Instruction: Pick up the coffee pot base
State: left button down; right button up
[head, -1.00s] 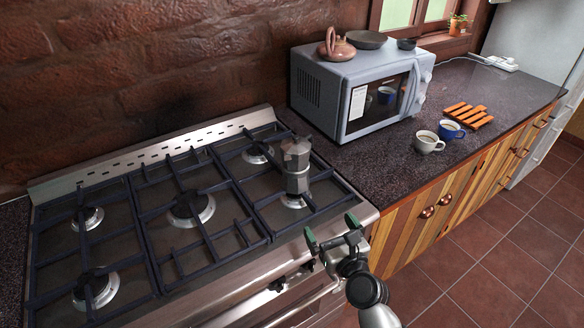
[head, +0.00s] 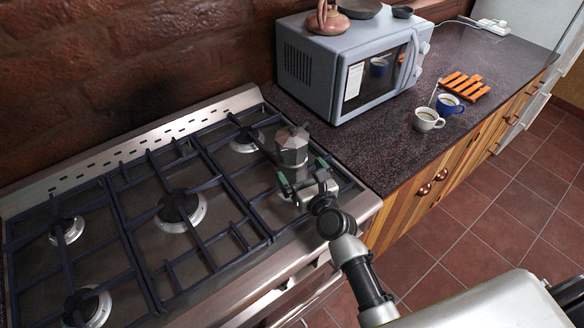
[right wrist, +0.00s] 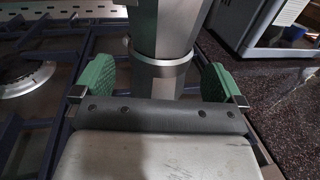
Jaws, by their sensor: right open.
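The metal coffee pot (head: 292,147) stands upright on the front right burner of the stove. Its base is mostly hidden behind my right gripper in the head view. My right gripper (head: 303,173) is open, its green fingertips just in front of the pot at base height. In the right wrist view the pot's base (right wrist: 160,82) shows below a metal ring, between the two green fingers (right wrist: 158,77). Gaps show on both sides, so the fingers do not appear to touch it. My left gripper is not in view.
The stove's dark grates (head: 120,235) surround the pot. A microwave (head: 345,70) stands behind to the right on the dark counter (head: 375,145). A white cup (head: 427,120), a blue cup (head: 449,105) and an orange slatted rack (head: 466,86) sit further right.

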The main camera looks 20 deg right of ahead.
jog(key=w, duration=0.1)
jog(key=w+p, duration=0.1)
jog(key=w, duration=0.1)
jog(key=w+r, duration=0.1)
jog(key=shift+w+a, duration=0.25)
jog(key=shift+a, duration=0.05)
jog(key=shift+w+f, duration=0.15)
jog(key=shift+w, duration=0.25)
jog(key=shift+a, duration=0.1)
jog(key=c, duration=1.1)
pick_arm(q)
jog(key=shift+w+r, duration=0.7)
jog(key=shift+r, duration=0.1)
pick_arm(e)
jog(key=shift+c, duration=0.8)
jog(key=shift+r, duration=0.25)
